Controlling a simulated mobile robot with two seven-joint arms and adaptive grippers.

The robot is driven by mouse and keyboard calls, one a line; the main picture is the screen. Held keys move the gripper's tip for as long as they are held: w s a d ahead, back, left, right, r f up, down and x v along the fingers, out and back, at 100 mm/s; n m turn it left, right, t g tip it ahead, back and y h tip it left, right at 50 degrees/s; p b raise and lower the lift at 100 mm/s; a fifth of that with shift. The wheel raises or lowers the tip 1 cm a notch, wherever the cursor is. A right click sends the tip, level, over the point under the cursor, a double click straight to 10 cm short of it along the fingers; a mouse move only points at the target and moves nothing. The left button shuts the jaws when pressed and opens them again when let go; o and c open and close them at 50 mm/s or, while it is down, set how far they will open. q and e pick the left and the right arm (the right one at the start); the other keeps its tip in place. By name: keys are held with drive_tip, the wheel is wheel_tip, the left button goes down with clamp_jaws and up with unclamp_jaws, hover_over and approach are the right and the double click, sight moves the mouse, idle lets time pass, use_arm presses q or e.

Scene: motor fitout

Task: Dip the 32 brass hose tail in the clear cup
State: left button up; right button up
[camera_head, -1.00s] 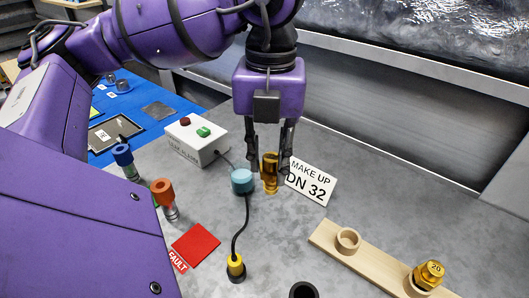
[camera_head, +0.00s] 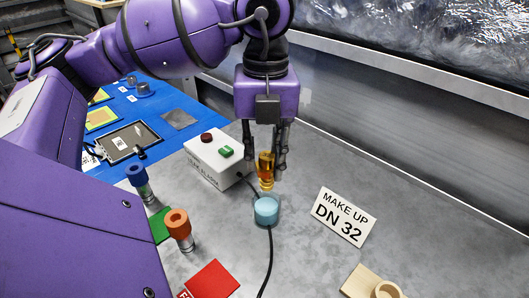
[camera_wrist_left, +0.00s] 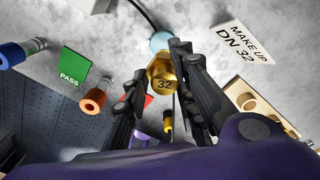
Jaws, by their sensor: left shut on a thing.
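The brass hose tail (camera_head: 265,166) is held upright between the fingers of my left gripper (camera_head: 264,160). In the left wrist view its hexagonal end (camera_wrist_left: 165,85) is marked 32. A small round light-blue cup (camera_head: 266,211), the only cup in view, stands on the grey bench. The hose tail's lower end appears just above and slightly behind the cup's rim; I cannot tell the exact gap. The cup also shows beyond the hose tail in the left wrist view (camera_wrist_left: 161,42), partly hidden. My right gripper is not in view.
A white alarm box (camera_head: 216,160) with red and green buttons stands left of the cup. A black cable (camera_head: 269,255) runs by the cup. Blue-topped (camera_head: 138,177) and orange-topped (camera_head: 179,226) fittings stand left.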

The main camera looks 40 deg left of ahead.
sight(264, 187)
use_arm(q)
drive_tip(key=shift+f+b, duration=0.5)
drive_tip(key=shift+f, duration=0.35)
wheel_tip(264, 187, down, 3)
drive_tip(key=shift+r+b, duration=0.15)
drive_tip(key=shift+b, duration=0.85)
wheel_tip(264, 187, down, 2)
drive_tip(key=shift+b, duration=0.7)
drive_tip(key=shift+f+b, duration=0.8)
drive_tip(key=shift+f, duration=0.45)
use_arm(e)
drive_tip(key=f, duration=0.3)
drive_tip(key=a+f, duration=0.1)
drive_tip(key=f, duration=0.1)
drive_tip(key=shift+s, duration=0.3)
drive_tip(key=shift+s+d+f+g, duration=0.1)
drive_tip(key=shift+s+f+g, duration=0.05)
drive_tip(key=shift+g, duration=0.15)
use_arm(q)
drive_tip(key=shift+r+p, duration=2.75)
drive_tip(key=shift+r, duration=1.1)
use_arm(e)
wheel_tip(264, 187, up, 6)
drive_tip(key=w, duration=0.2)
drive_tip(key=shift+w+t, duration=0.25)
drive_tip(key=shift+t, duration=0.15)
